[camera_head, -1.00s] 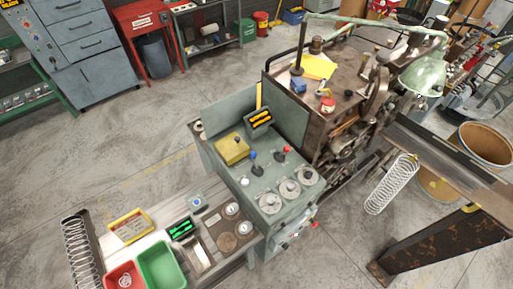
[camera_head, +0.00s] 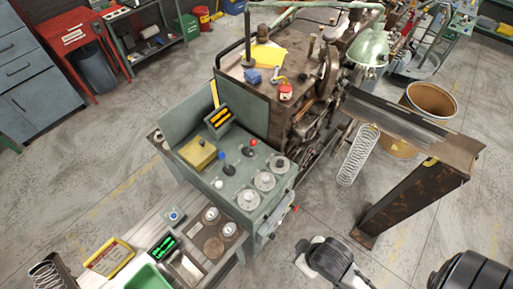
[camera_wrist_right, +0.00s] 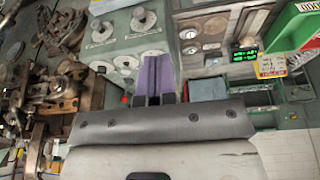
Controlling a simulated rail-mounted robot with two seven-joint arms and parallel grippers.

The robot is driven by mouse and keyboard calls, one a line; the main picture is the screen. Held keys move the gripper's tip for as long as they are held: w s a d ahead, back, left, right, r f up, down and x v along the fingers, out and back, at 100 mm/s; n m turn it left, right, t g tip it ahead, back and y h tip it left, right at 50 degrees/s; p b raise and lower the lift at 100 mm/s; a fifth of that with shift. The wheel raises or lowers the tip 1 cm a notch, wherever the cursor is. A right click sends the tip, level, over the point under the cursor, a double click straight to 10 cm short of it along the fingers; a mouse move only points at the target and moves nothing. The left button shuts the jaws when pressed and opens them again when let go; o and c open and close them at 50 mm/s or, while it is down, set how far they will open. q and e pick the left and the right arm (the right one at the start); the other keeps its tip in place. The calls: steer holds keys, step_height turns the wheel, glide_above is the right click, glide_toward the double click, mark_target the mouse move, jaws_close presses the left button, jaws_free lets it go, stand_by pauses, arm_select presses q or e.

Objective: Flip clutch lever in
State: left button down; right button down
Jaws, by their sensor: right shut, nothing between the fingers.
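The green control cabinet (camera_head: 200,125) carries small levers on its top: one with a blue knob (camera_head: 221,155), one with a red knob (camera_head: 253,143) and one with a white knob (camera_head: 219,184). A red-tipped handle (camera_head: 294,209) sticks out from its front, and its red tip also shows in the right wrist view (camera_wrist_right: 124,99). I cannot tell which one is the clutch lever. My right gripper (camera_wrist_right: 152,62) is shut and empty, its purple fingers seen in front of the cabinet's dials. I cannot tell whether it touches the cabinet. My left gripper is not in view.
The brown machine (camera_head: 310,115) stands behind the cabinet. A coiled spring (camera_head: 358,155) hangs under a rail (camera_head: 400,115) on a rusty post (camera_head: 405,205). A bench with a green bin (camera_head: 148,278) stands front left.

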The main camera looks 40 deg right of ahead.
steer(key=w+d+f+m+t+b, duration=0.1)
steer(key=w+d+m, duration=0.4)
steer(key=w, duration=0.5)
steer(key=w+d+f+m+t+b, duration=0.1)
steer(key=w+d+m+t+b, duration=0.2)
steer(key=w+d+m+b, duration=0.2)
steer(key=w+d+f+m+t+b, duration=0.2)
steer(key=w+d+m, duration=0.5)
steer(key=w, duration=0.8)
steer(key=m+b, duration=0.1)
steer(key=m, duration=0.1)
steer(key=shift+d+m+t, duration=0.15)
steer(key=shift+m+t, duration=0.15)
steer(key=shift+t, duration=0.1)
steer(key=shift+w+f, duration=0.1)
steer(key=shift+f, duration=0.05)
steer(key=w+r+p+x, duration=0.1)
steer(key=r+x, duration=0.1)
steer(key=x, duration=1)
steer(key=shift+w, duration=0.6)
